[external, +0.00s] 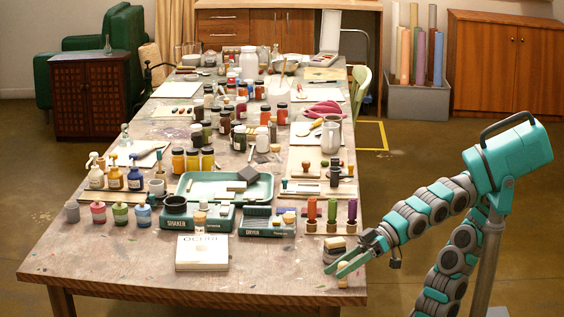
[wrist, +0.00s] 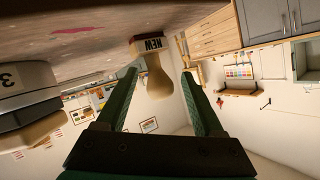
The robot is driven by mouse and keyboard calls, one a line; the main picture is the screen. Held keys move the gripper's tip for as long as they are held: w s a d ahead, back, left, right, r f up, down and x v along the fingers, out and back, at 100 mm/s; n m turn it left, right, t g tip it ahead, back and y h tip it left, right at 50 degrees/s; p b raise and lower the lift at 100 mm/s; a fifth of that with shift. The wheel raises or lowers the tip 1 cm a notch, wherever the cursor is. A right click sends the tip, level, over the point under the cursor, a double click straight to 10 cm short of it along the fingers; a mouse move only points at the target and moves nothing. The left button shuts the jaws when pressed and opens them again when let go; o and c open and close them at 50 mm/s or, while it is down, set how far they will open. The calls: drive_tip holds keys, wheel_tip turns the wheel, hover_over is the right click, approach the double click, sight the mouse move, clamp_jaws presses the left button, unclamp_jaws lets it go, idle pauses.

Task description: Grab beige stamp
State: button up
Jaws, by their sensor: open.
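The fingers are open, with a gap visible on either side of the handle. In the external view, my gripper (external: 334,270) is at the table's front right corner, and a small beige piece of the stamp (external: 343,282) shows below the fingers, which hide much of it. A second, larger stamp (wrist: 28,105) with a beige handle and a "3" on its band is at the left of the wrist view.
Dark and beige stamp pieces (external: 336,243) stand just behind my gripper. Red, green and purple stamps (external: 332,211) stand behind them. A white book (external: 203,253) and a dryer box (external: 265,226) lie to the left. The table's front strip (external: 120,275) is mostly clear.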

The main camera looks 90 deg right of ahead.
drive_tip(key=shift+x, duration=1.15)
clamp_jaws()
